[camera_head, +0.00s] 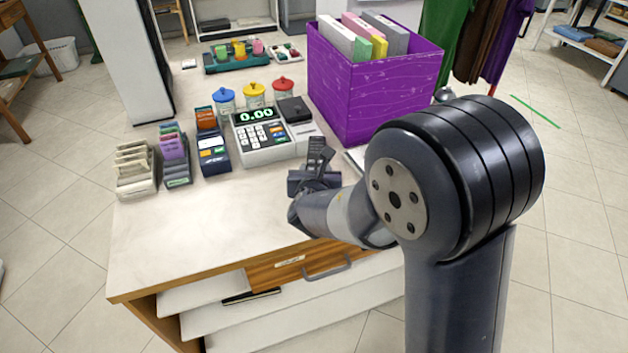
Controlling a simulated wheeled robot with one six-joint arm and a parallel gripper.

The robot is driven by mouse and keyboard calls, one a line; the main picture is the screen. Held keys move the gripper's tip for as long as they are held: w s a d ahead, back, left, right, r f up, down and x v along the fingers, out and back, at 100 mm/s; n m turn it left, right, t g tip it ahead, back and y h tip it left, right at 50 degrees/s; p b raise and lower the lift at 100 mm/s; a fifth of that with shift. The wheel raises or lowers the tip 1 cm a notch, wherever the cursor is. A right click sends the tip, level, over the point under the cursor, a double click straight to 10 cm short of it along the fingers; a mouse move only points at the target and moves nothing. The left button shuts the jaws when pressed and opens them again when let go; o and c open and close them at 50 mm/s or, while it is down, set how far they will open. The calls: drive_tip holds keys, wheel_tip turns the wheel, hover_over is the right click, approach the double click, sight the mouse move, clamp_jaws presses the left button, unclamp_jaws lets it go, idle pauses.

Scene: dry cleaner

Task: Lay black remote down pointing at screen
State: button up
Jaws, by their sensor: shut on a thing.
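My gripper (314,182) is over the counter, in front of the cash register, and is shut on a dark, slim object. This looks like the black remote (319,153), which stands up from the jaws with its upper end tilted slightly right. The jaws hide its lower part, and I cannot tell which end is its front. The cash register (266,147) has a lit screen (256,115) reading 0.00, up and left of the remote. I cannot tell whether the remote touches the counter.
The counter (190,245) is clear at the front left. A purple box (375,95) of folders stands behind my arm. Card holders (136,168), a card terminal (212,153) and lidded jars (254,95) surround the register. A wooden drawer front (300,265) is below the counter edge.

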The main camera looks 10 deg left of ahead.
wheel_tip(320, 180, down, 7)
drive_tip(key=shift+r+b, duration=0.15)
drive_tip(key=shift+b, duration=0.35)
drive_tip(key=o, duration=1.1)
drive_tip(key=shift+c, duration=0.2)
